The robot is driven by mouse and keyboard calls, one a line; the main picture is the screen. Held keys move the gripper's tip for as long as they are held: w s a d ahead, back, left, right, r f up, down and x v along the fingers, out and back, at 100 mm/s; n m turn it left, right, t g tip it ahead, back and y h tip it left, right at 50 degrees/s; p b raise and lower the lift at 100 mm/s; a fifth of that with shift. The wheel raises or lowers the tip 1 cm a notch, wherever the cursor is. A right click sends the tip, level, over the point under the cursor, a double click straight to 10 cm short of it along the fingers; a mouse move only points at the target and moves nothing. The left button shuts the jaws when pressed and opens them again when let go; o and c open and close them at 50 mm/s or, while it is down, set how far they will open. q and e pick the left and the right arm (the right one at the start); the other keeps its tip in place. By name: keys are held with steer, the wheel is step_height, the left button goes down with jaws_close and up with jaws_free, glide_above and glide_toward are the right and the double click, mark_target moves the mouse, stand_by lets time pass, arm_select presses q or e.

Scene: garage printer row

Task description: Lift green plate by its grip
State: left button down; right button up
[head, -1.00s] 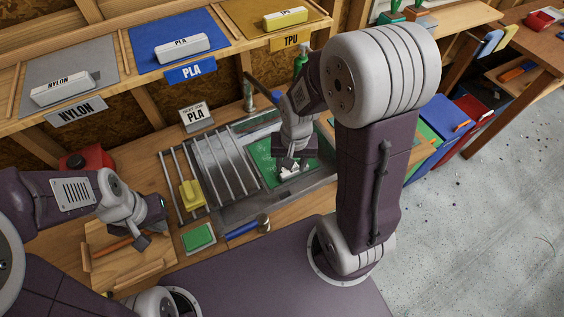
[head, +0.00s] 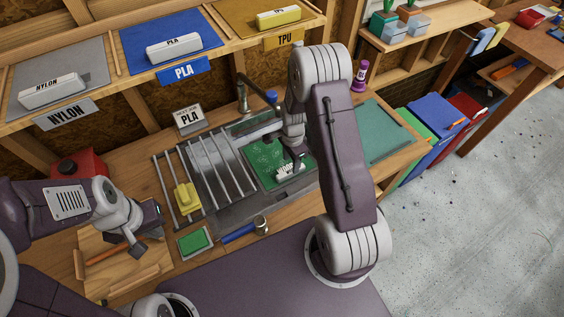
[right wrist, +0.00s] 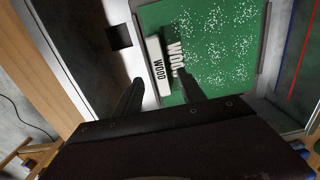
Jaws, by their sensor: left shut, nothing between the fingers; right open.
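The green plate (head: 262,158), flecked with white, lies in a metal-framed bed in the head view. It also shows in the right wrist view (right wrist: 222,50). A white block marked WOOD (right wrist: 157,68), seemingly its grip, sits along the plate's left edge there. My right gripper (head: 297,166) is open, low over the plate's near right part. In the right wrist view its fingers (right wrist: 160,84) appear on either side of the block; contact cannot be told. My left gripper (head: 149,230) is shut and empty above a wooden tray at left, well away from the plate.
A metal rack (head: 217,165) with a yellow block (head: 187,198) stands left of the plate. A green pad (head: 193,241) and blue-handled tool (head: 238,233) lie in front. A curved pipe (head: 240,90) rises behind. A teal mat (head: 386,132) lies clear at right.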

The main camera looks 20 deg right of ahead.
mark_target(291, 169)
step_height(291, 169, down, 4)
steer(key=shift+s+f+p, duration=0.1)
steer(key=shift+f+p, duration=0.1)
steer(key=shift+p, duration=0.3)
steer(key=shift+f, duration=0.5)
jaws_close()
steer(key=shift+r, duration=0.2)
step_height(291, 169, up, 18)
